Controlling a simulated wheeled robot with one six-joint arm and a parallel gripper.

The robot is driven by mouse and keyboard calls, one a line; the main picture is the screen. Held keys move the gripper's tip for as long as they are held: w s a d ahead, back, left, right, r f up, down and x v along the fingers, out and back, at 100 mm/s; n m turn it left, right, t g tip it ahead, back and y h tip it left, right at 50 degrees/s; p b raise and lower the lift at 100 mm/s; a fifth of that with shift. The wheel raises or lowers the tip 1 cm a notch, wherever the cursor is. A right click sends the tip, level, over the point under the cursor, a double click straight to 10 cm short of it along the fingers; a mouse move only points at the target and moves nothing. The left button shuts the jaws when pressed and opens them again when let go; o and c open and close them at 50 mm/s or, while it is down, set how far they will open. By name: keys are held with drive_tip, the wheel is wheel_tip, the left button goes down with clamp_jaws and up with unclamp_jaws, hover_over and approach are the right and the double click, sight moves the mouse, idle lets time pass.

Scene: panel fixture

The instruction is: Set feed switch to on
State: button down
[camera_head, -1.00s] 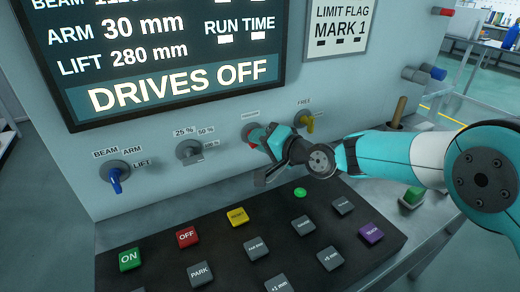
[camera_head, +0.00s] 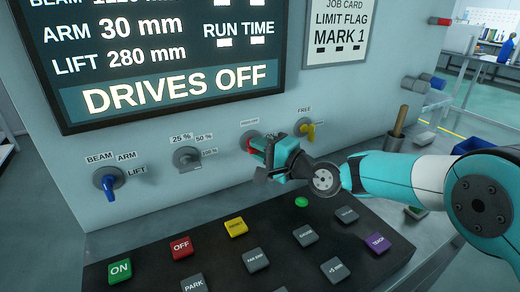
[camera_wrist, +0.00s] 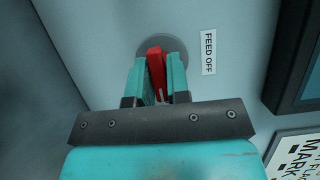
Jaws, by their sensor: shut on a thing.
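The feed switch is a red lever knob (camera_wrist: 155,62) on a round grey base on the upright panel. In the wrist view the label beside it (camera_wrist: 208,52) reads FEED OFF. My gripper (camera_wrist: 157,66) has its two teal fingers on either side of the red lever and is shut on it. In the head view the red lever (camera_head: 249,146) shows only at its left end, and my gripper (camera_head: 262,151) covers the rest. The small label above it is too blurred to read there.
On the panel are a blue selector (camera_head: 109,185), a grey percent knob (camera_head: 187,158) and a yellow lever (camera_head: 307,132) close right of my gripper. The screen (camera_head: 160,60) reads DRIVES OFF. A black button board (camera_head: 215,255) lies below my arm.

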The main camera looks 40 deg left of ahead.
drive_tip(key=c, duration=1.2)
unclamp_jaws()
drive_tip(key=shift+o, duration=0.2)
drive_tip(key=d, duration=0.5)
drive_tip(key=s+d+b, duration=0.1)
drive_tip(key=d, duration=0.5)
drive_tip(key=d+b, duration=0.1)
drive_tip(key=d, duration=0.5)
drive_tip(key=shift+s+d, duration=0.15)
drive_tip(key=shift+s, duration=0.15)
